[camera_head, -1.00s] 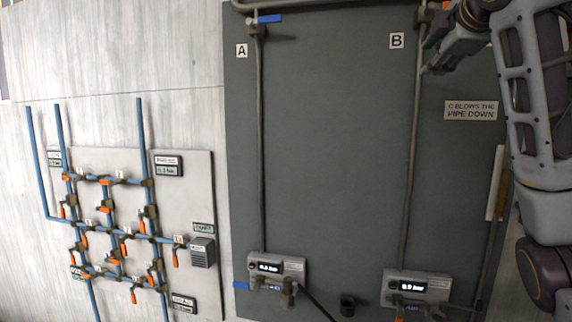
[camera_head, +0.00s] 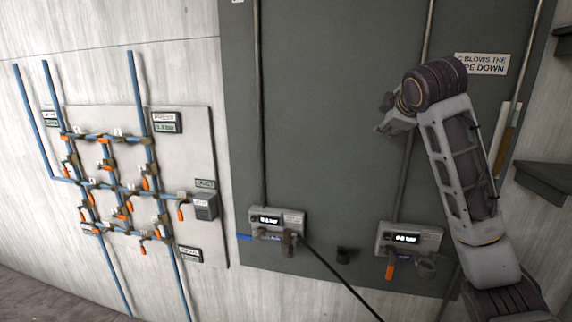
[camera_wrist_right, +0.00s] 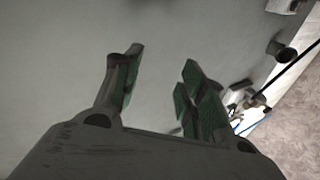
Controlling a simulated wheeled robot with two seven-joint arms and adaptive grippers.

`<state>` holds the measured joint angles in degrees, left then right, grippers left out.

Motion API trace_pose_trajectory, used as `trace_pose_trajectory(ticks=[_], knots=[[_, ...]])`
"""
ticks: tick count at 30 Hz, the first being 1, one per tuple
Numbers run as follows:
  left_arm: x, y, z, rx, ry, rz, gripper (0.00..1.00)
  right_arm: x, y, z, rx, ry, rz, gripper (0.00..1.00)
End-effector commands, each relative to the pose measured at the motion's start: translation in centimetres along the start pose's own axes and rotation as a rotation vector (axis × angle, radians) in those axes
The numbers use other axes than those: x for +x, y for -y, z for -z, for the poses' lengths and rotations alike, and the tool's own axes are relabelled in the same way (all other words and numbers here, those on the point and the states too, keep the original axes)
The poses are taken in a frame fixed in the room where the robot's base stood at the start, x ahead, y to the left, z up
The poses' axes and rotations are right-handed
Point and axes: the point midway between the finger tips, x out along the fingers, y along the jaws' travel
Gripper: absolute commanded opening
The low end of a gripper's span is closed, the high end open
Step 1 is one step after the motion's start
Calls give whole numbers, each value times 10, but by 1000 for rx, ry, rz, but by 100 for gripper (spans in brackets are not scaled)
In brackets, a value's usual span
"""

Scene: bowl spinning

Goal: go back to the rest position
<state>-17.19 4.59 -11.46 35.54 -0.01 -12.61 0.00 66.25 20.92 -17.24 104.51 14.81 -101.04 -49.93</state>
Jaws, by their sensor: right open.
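My right arm comes in from the lower right in the head view, and its gripper (camera_head: 384,116) is in front of the grey panel (camera_head: 330,120), near the right vertical pipe (camera_head: 408,170). In the right wrist view the gripper (camera_wrist_right: 160,68) shows two green-padded fingers spread apart with nothing between them. My left gripper is not in view.
Below are the left gauge box (camera_head: 279,220) with a black hose, the right gauge box (camera_head: 410,238) with an orange handle (camera_head: 390,271), and a dark cup (camera_head: 344,255). A blue-pipe valve board (camera_head: 190,150) is at left. Dark ledges (camera_head: 545,180) are at right.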

Motion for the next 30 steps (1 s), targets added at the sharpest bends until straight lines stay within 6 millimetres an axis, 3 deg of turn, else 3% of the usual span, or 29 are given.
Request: trace_pose_trajectory(ticks=[15,30], knots=[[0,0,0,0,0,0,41,56,126,-16,127,16,140,41],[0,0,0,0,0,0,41,80,246,-41,268,55,269,41]])
